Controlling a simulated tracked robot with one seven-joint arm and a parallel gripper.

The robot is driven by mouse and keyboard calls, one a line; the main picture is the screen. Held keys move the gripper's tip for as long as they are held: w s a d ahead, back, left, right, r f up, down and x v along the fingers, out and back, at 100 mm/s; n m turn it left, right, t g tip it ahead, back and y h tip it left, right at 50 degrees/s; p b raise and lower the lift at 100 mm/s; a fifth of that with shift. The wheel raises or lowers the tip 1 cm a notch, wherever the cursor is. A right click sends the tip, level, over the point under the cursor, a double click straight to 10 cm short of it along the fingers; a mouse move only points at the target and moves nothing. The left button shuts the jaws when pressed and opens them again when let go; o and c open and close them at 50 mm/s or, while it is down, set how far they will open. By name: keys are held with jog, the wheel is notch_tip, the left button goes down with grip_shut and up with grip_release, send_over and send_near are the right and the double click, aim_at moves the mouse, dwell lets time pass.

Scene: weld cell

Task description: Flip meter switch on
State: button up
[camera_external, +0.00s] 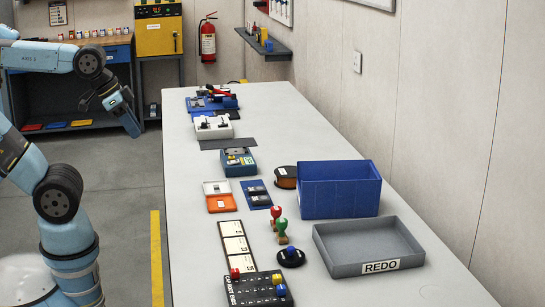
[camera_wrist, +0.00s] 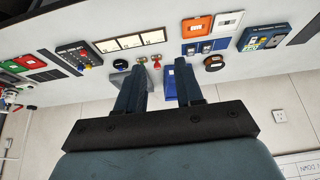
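A blue box-shaped device (camera_external: 238,166), which looks like the meter, sits mid-table with a grey panel at its back and small yellow and red parts on top. It also shows at the upper right of the wrist view (camera_wrist: 262,37). Its switch is too small to make out, so I cannot tell its position. My gripper (camera_wrist: 160,70) is open and empty, its two fingers well apart. In the external view my arm is at the left, off the table's side, well away from the device.
The long table holds an orange-and-white case (camera_external: 219,203), a spool (camera_external: 286,182), a blue bin (camera_external: 345,204), a grey REDO tray (camera_external: 330,270), red and green stamps (camera_external: 281,230) and a dark button box (camera_external: 240,294). A wall runs along the right side.

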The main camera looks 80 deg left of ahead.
jog(key=shift+w+a+r, duration=0.1)
jog(key=shift+w, duration=0.15)
jog(key=shift+c, duration=0.8)
jog(key=w+a+n, duration=0.1)
jog(key=w, duration=0.1)
jog(key=w+a+r+n, duration=0.1)
jog(key=w+a+n, duration=0.1)
jog(key=w, duration=0.1)
jog(key=w+a+r+n+g, duration=0.1)
jog(key=w, duration=0.2)
jog(key=shift+w+a, duration=0.25)
grip_shut()
jog(key=w+a+n+g, duration=0.1)
jog(key=w+a+n, duration=0.4)
jog(key=w+a, duration=0.35)
jog(key=w+a+f+n+g, duration=0.1)
jog(key=w+a+f+n, duration=0.3)
jog(key=a, duration=0.6)
jog(key=w+a+f+n+g, duration=0.1)
jog(key=w+a+f+n, duration=0.4)
jog(key=a, duration=0.5)
jog(key=w+f, duration=0.2)
jog(key=w, duration=0.1)
jog(key=shift+w+a+f, duration=0.2)
jog(key=shift+a+f, duration=0.15)
jog(key=shift+f, duration=0.05)
